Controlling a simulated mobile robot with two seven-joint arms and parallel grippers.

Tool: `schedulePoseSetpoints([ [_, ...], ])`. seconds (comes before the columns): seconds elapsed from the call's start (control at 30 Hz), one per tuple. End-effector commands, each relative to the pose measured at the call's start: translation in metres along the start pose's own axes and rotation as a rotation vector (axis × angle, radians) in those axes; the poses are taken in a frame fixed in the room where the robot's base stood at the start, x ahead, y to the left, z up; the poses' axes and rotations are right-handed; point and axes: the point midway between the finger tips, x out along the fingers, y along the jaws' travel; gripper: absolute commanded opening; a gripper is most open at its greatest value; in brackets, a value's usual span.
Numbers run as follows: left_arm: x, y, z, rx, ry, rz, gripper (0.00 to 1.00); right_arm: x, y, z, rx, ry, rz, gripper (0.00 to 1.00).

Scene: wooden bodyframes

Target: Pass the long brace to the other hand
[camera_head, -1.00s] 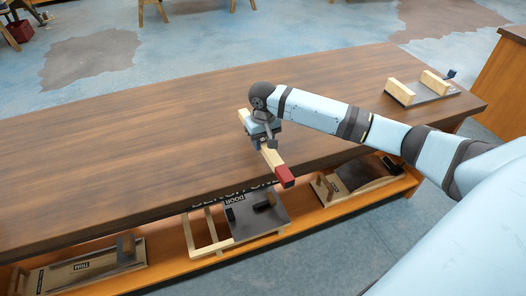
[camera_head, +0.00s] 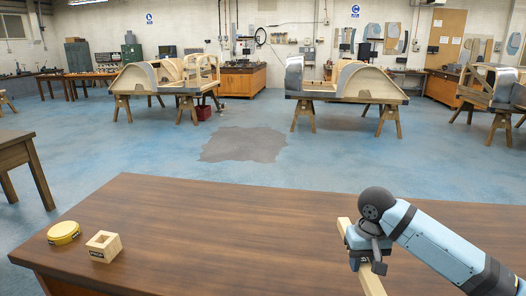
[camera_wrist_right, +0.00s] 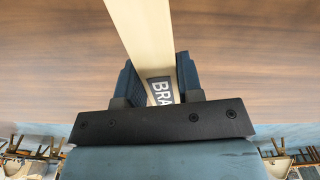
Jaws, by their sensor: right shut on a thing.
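The long brace (camera_head: 372,282) is a pale wooden bar. My right gripper (camera_head: 362,258) is shut on it at the right of the head view, over the dark wooden bench top (camera_head: 230,235). One end of the brace shows beyond the gripper, and its near part runs out of the bottom of the picture. In the right wrist view the brace (camera_wrist_right: 143,35) lies between the two fingers of the right gripper (camera_wrist_right: 160,85), with part of a dark label reading "BRA" showing. My left gripper is not in view.
The bench middle is clear. Trestles with wooden bodyframes (camera_head: 345,82) stand well beyond, across the blue floor.

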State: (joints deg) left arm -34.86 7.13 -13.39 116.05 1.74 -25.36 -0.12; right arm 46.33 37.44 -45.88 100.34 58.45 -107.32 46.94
Motion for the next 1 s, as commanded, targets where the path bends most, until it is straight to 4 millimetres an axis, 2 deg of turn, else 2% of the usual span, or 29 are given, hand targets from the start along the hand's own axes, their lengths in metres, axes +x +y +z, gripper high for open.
schedulePoseSetpoints([
  [0.03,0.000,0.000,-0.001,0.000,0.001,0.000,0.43,0.000,-0.012,0.002,-0.018,0.003,-0.001,0.04],
  [0.13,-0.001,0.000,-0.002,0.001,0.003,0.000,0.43,0.002,-0.032,0.005,-0.046,0.005,0.001,0.04],
  [0.47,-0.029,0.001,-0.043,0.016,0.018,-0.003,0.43,-0.036,-0.026,0.034,-0.039,0.011,0.008,0.04],
  [0.8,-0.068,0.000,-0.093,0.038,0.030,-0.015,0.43,-0.086,-0.024,0.088,-0.040,0.008,0.007,0.04],
  [1.0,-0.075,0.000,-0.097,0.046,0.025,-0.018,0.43,-0.094,-0.024,0.105,-0.040,0.004,0.004,0.04],
])
